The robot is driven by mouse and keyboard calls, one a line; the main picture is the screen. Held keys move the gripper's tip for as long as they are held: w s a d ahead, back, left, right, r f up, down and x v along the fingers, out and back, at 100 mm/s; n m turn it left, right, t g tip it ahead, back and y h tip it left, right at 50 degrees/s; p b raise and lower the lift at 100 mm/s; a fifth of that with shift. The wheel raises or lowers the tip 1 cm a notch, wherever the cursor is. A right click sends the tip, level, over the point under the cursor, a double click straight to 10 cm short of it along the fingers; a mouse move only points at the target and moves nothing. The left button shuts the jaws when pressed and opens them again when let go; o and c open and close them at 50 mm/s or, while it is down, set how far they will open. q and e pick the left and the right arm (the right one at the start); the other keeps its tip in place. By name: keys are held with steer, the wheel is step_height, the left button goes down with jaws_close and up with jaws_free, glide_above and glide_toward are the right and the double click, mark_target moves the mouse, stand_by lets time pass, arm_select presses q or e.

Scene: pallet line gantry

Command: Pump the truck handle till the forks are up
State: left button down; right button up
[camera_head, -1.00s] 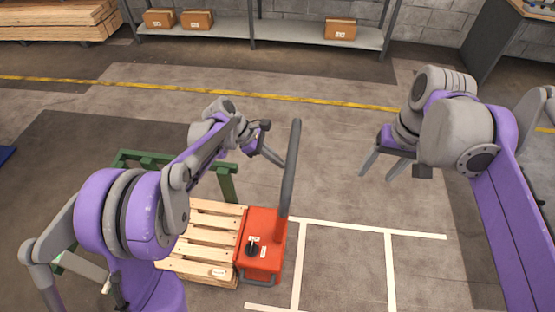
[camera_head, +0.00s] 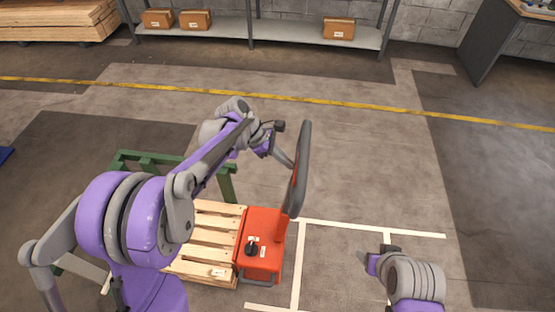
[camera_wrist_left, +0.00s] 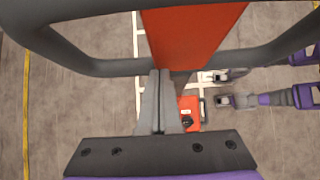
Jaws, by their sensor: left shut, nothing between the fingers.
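The pallet truck's red body (camera_head: 262,240) stands at the right end of a wooden pallet (camera_head: 212,237). Its handle (camera_head: 300,168), a dark grey loop on an orange stem, rises from the body and leans slightly right. My left gripper (camera_head: 287,159) is shut and empty, at the handle's left side. In the left wrist view, its closed fingertips (camera_wrist_left: 160,73) overlap the loop's near bar (camera_wrist_left: 115,68); I cannot tell if they touch it. The orange stem (camera_wrist_left: 193,30) lies beyond. My right gripper (camera_head: 370,258) is low, right of the truck; its jaw state is unclear. The forks are hidden.
A green frame (camera_head: 160,158) stands behind the pallet, partly covered by my left arm. White floor lines (camera_head: 370,229) mark bays right of the truck. A shelf with boxes (camera_head: 230,30) stands at the back. The floor behind the handle is clear.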

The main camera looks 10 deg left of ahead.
arm_select(q)
steer(key=d+f+y+b, duration=0.1)
steer(key=d+f+y, duration=0.2)
steer(key=d, duration=1)
steer(key=d+f+y+b, duration=0.1)
steer(key=d+f+y, duration=0.2)
steer(key=d, duration=1.1)
step_height(320, 180, down, 3)
steer(key=shift+w+d+r+b, duration=0.2)
steer(key=shift+w+d+b, duration=0.15)
steer(key=shift+w, duration=0.1)
arm_select(e)
steer(key=f, duration=0.1)
steer(key=s+f, duration=0.1)
steer(key=f, duration=0.1)
steer(key=shift+f, duration=0.15)
